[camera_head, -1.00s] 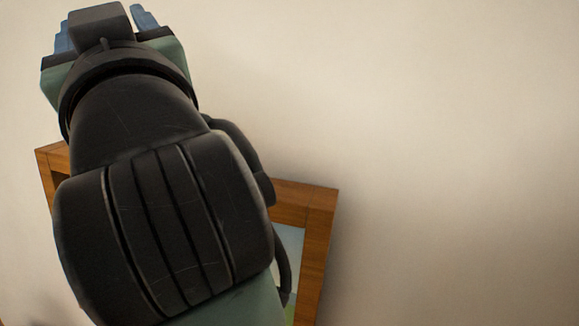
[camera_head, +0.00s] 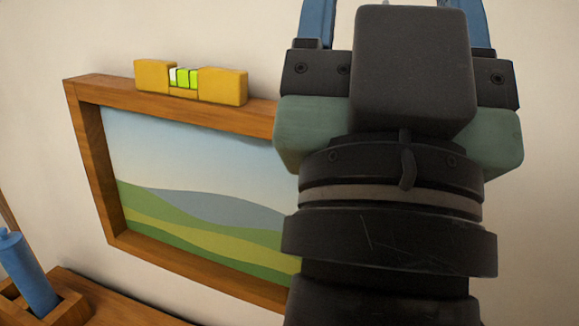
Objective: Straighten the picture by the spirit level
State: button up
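The picture (camera_head: 195,200) hangs on the wall, a landscape of green hills under a pale sky in a brown wooden frame (camera_head: 97,165). Its top edge slopes down to the right in the view. The yellow spirit level (camera_head: 222,86) rests on the top edge of the frame, with a bright green vial in its middle; I cannot make out the bubble clearly. My gripper (camera_head: 395,15) is in front of the frame's right part and hides its right side. Its blue fingers stand wide apart at the top, with their tips cut off by the picture's edge.
Below the picture is a wooden surface (camera_head: 120,298). A blue cylindrical thing (camera_head: 28,270) stands in a wooden holder (camera_head: 62,310) at the lower left. The wall above the level is bare.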

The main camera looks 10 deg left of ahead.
aim_at(201, 192)
jog(key=j, duration=0.55)
jog(key=k+j+z, duration=0.15)
jog(key=j, duration=0.85)
jog(key=k+z, duration=0.05)
